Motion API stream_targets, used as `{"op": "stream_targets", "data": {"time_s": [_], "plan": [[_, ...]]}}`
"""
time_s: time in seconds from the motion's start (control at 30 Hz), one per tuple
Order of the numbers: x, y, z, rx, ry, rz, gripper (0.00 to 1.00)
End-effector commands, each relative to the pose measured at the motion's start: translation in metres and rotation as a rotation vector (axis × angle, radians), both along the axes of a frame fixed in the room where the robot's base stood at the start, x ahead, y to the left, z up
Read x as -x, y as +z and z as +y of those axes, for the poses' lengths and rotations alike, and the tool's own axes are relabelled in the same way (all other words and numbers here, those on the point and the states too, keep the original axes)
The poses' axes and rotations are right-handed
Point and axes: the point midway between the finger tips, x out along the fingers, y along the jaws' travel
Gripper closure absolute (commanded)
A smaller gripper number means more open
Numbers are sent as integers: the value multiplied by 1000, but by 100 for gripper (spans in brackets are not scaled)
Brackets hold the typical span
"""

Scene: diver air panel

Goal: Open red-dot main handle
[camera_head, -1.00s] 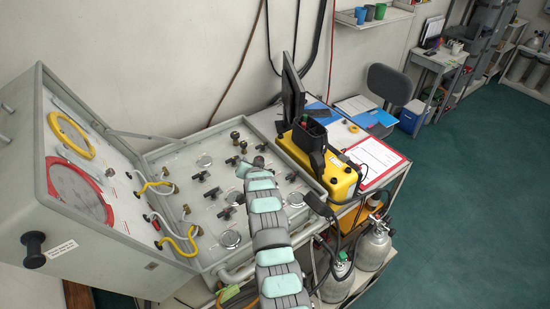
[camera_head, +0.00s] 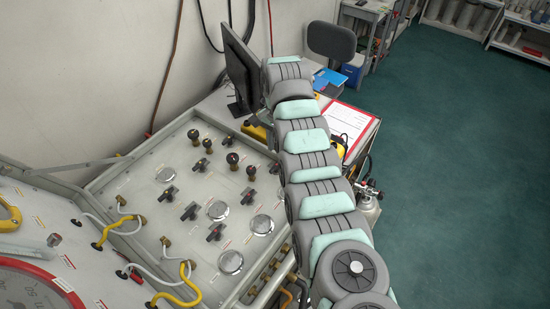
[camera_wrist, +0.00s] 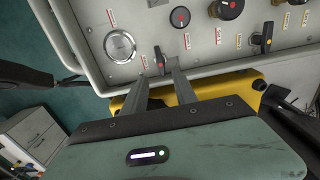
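In the wrist view, a small dark lever handle (camera_wrist: 160,60) with a red mark stands on the grey panel (camera_wrist: 205,50), just beyond the fingertips of my gripper (camera_wrist: 163,75). My gripper is open, with a gap between its two fingers, and the handle lines up with that gap. I cannot tell whether a finger touches it. A round black knob with a red dot (camera_wrist: 180,17) sits farther up the panel. Another dark lever (camera_wrist: 262,40) with a yellow-orange mark is at the right. In the head view, my arm hides the gripper and this part of the panel.
A round gauge (camera_wrist: 119,46) is left of the handle, near the panel's rim. A yellow case (camera_wrist: 215,86) lies close behind the fingers. In the head view, a monitor (camera_head: 240,68) stands near my arm, and hoses (camera_head: 180,290) loop at the lower left.

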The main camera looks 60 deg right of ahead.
Motion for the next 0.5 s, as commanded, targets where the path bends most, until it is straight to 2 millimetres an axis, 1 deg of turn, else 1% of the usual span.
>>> {"op": "stream_targets", "data": {"time_s": [0.03, 0.1, 0.23, 0.5], "plan": [[3, -11, 1, -7, -2, 5, 66], [2, -25, 1, -5, -1, 4, 66], [1, -47, 1, -3, 0, 2, 66], [0, -65, 0, 1, 0, 1, 66]]}}
